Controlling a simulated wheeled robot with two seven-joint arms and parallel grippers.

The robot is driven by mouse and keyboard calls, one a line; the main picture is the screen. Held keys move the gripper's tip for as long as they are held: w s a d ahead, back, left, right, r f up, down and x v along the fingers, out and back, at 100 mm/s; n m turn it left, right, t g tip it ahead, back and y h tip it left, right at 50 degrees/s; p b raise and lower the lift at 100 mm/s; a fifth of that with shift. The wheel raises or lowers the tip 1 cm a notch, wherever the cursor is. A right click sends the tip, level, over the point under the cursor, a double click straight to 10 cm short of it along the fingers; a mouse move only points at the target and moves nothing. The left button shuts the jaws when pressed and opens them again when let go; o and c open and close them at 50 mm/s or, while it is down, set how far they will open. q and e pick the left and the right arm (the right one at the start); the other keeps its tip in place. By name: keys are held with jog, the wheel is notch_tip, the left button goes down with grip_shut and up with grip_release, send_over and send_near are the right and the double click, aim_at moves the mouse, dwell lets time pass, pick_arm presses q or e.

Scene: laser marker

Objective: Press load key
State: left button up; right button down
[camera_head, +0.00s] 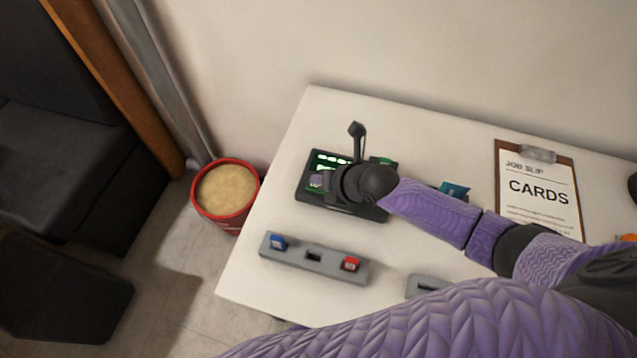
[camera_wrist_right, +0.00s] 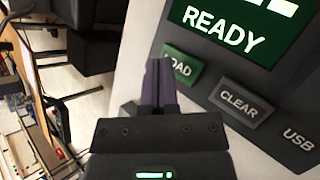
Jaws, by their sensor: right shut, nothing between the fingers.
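The laser marker's dark control panel (camera_head: 376,212) stands on the white table, with a lit green screen (camera_head: 330,158). In the right wrist view the screen reads READY (camera_wrist_right: 227,34). Below it are the green LOAD key (camera_wrist_right: 183,66) and the grey CLEAR key (camera_wrist_right: 240,102). My right gripper (camera_head: 318,181) is shut and empty over the panel. In the right wrist view its fingertips (camera_wrist_right: 159,65) are at the left part of the LOAD key and hide its first letter. I cannot tell whether they touch it. My left gripper is not in view.
A grey holder (camera_head: 313,257) with a blue and a red piece sits in front of the panel. A CARDS clipboard (camera_head: 538,190) lies to the right. A dark lever (camera_head: 357,143) rises behind the gripper. A red bin (camera_head: 227,192) stands left of the table (camera_head: 262,290).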

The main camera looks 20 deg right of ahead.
jog(key=shift+f, duration=0.15)
dwell(0.6)
jog(key=shift+f+b, duration=0.3)
jog(key=shift+b, duration=0.1)
jog(key=shift+f+b, duration=0.35)
jog(key=shift+f, duration=0.05)
dwell(0.4)
jog(key=shift+r, duration=0.15)
jog(key=shift+r+p, duration=0.7)
notch_tip(320, 180, up, 5)
jog(key=p, duration=0.4)
jog(key=shift+r+p, duration=0.15)
jog(key=shift+p, duration=0.15)
